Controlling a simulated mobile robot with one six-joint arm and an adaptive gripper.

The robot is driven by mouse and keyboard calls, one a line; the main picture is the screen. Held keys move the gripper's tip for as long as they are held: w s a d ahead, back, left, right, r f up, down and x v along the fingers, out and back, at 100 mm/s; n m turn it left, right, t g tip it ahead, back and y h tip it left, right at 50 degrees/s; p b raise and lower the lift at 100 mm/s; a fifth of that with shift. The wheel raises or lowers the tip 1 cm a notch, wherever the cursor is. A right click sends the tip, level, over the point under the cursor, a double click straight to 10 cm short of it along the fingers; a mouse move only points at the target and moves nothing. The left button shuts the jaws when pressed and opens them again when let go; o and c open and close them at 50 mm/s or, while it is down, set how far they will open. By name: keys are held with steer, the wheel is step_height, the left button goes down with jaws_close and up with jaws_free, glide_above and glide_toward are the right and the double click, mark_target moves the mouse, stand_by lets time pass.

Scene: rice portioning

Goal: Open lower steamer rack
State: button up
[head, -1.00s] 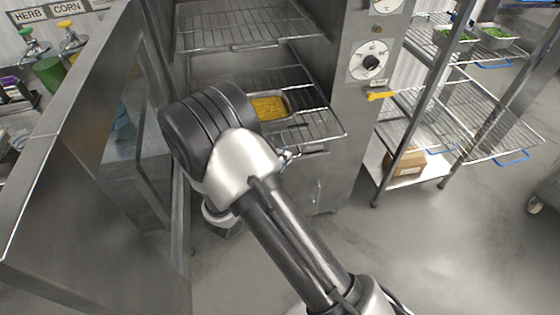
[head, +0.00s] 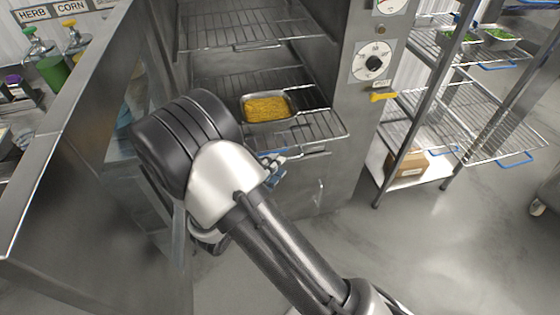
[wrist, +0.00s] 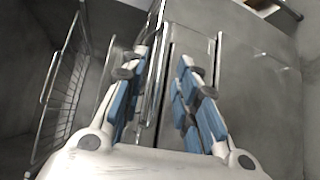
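The steamer (head: 318,195) stands with its door (head: 70,160) swung open on the left. Its lower rack (head: 325,125) is a wire shelf that juts out at the front. A metal tray of yellow food (head: 268,107) sits on it. My gripper (head: 276,170) is just below the front edge of this rack, partly hidden behind my arm. In the wrist view my gripper (wrist: 160,65) is open, with blue-padded fingers apart. A thin metal rod (wrist: 155,75) runs close to the left finger; I cannot tell whether it touches. A wire rack (wrist: 62,90) shows at the left there.
An upper wire rack (head: 250,35) is above the lower one. A control knob (head: 374,64) and yellow handle (head: 383,97) are on the steamer's right front. A wire shelf unit (head: 470,115) stands to the right. Open floor (head: 430,250) lies in front.

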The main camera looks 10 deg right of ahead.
steer(key=v, duration=0.3)
stand_by(0.5)
steer(key=s+d+r+m+g+y, duration=0.1)
steer(key=s+d+r+m+g, duration=0.7)
steer(key=s+d+r+g, duration=0.45)
steer(key=s+a+r+m+t+y, duration=0.2)
steer(key=s+a+r+t+y, duration=0.4)
steer(key=s+y, duration=0.4)
steer(key=shift+s+a+r+m+y, duration=0.3)
steer(key=shift+s+a+y, duration=0.1)
steer(key=shift+s+a, duration=0.35)
